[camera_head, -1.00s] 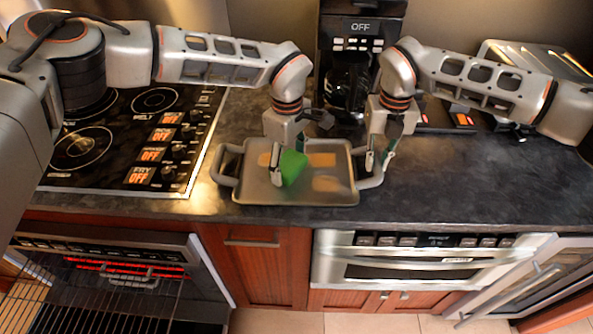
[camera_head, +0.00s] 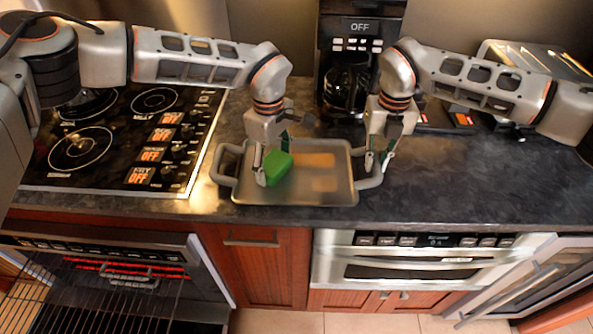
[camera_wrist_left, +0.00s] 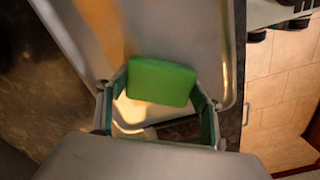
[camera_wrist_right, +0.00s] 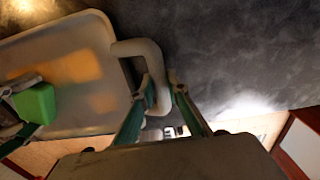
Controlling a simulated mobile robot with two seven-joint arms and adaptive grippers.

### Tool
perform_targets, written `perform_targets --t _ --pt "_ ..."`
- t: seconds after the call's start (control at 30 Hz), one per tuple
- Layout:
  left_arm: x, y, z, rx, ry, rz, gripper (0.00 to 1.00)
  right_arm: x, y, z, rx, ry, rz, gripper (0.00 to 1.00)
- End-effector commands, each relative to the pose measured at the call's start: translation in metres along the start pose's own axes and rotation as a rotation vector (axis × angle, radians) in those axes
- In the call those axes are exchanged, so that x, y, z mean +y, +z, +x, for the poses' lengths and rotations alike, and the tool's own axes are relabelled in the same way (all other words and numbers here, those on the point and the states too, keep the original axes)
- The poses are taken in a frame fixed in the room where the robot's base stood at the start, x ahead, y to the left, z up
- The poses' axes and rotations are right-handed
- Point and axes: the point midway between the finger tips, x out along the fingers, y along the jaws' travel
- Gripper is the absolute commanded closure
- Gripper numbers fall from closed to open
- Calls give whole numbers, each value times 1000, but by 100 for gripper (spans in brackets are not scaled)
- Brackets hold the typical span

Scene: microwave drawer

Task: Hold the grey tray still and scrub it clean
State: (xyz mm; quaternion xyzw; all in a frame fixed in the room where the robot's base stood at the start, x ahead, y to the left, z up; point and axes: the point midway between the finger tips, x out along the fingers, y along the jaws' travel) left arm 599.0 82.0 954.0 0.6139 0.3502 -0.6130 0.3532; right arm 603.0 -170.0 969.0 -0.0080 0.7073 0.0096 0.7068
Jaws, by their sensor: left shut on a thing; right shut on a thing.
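The grey tray (camera_head: 333,190) lies flat on the dark countertop, with a looped handle at each end. Faint orange-brown stains (camera_head: 322,160) show on its right half and near its middle. My left gripper (camera_head: 271,166) is shut on a green sponge (camera_head: 280,168) over the tray's left part. The sponge also shows between the fingers in the left wrist view (camera_wrist_left: 161,81); I cannot tell if it touches the tray. My right gripper (camera_head: 377,162) is shut on the tray's right handle (camera_wrist_right: 158,85), with a finger on each side of it.
A stove (camera_head: 120,140) with several knobs is left of the tray. A coffee maker (camera_head: 350,80) stands behind it. The counter (camera_head: 470,180) to the right is clear.

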Motion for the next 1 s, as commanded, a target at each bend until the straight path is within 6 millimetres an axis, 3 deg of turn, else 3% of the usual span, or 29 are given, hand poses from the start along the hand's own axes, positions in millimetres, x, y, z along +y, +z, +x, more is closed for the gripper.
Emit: perform_targets --t 0.03,0.37,1.0 --pt "-6 -8 6 7 -13 -8 55 -2 1 -1 -3 -2 3 100" --pt "-15 -21 4 5 -14 -8 55 -3 2 -1 -4 -3 5 100" --pt "-1 4 1 1 -8 -1 55 0 1 -2 -4 1 1 100"
